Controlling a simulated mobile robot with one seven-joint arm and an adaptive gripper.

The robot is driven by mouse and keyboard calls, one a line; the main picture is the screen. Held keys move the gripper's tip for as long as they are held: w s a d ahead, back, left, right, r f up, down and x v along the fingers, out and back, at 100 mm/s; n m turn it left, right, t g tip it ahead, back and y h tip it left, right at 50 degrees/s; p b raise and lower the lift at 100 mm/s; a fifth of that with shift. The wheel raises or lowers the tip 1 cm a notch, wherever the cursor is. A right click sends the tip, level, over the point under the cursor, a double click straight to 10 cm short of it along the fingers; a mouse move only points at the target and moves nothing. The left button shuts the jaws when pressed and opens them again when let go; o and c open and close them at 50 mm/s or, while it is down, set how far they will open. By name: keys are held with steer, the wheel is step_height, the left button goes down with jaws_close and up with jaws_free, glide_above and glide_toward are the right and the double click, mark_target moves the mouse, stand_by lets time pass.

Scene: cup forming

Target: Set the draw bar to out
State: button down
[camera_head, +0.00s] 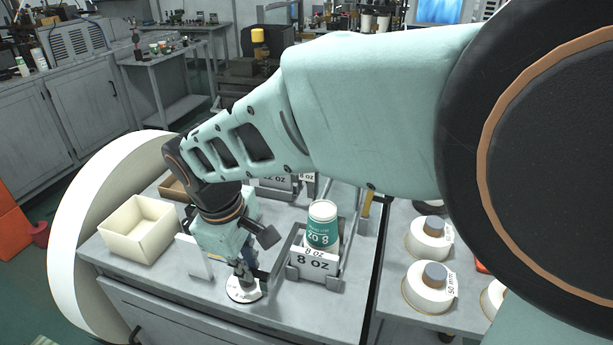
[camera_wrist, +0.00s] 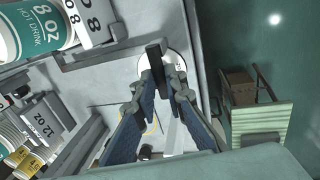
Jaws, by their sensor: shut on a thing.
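My gripper (camera_head: 243,270) points down at the bench's front part, over a round white plate (camera_head: 243,292). In the wrist view my gripper (camera_wrist: 166,82) has its blue-padded fingers drawn together at the tips. They are shut on a dark upright piece, which I take to be the draw bar (camera_wrist: 154,52). The white plate (camera_wrist: 183,66) shows just behind it, partly covered by the fingers. In the head view my gripper hides most of the bar. I cannot read the plate's marks or tell which setting the bar is at.
An 8 oz cup stack (camera_head: 322,226) stands in a labelled rack (camera_head: 315,263) close to the right of my gripper. A cream open box (camera_head: 138,232) is at the left. White rolls (camera_head: 430,285) stand on the right bench. The bench edge is close in front.

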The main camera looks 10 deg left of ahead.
steer(key=shift+s, duration=0.2)
steer(key=c, duration=2)
jaws_free()
steer(key=shift+s, duration=0.15)
steer(key=shift+o, duration=0.2)
steer(key=shift+r, duration=0.1)
step_height(320, 180, up, 12)
steer(key=s, duration=0.2)
steer(key=shift+a, duration=0.15)
